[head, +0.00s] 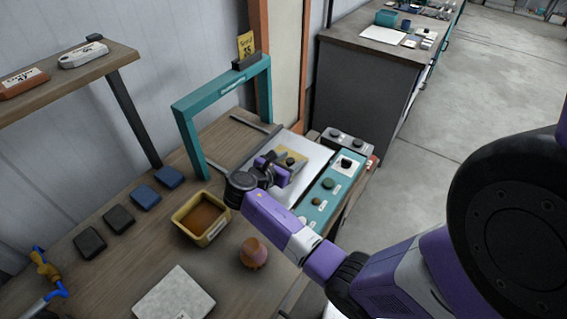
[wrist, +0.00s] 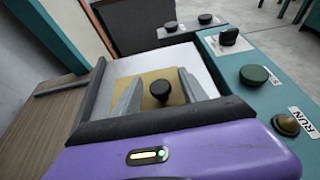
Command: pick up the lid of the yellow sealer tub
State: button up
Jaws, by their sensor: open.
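The yellow sealer tub (head: 183,224) stands open on the wooden bench, with brown sealer inside. Its flat yellow lid (head: 296,153) lies apart from it, on the pale plate of the teal machine. In the wrist view the lid (wrist: 150,77) has a round black knob (wrist: 160,90) standing up from it. My gripper (head: 279,169) is over the lid. In the wrist view my gripper (wrist: 158,78) is open, with one finger on either side of the knob and gaps showing. Whether the fingertips touch the lid is unclear.
A teal arch (head: 222,88) rises behind the plate. A teal control panel (head: 325,198) with buttons and knobs borders it on the right. A brown pot (head: 254,253), a pale slab (head: 174,297) and several dark and blue blocks are on the bench.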

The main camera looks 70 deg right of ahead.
grip_shut()
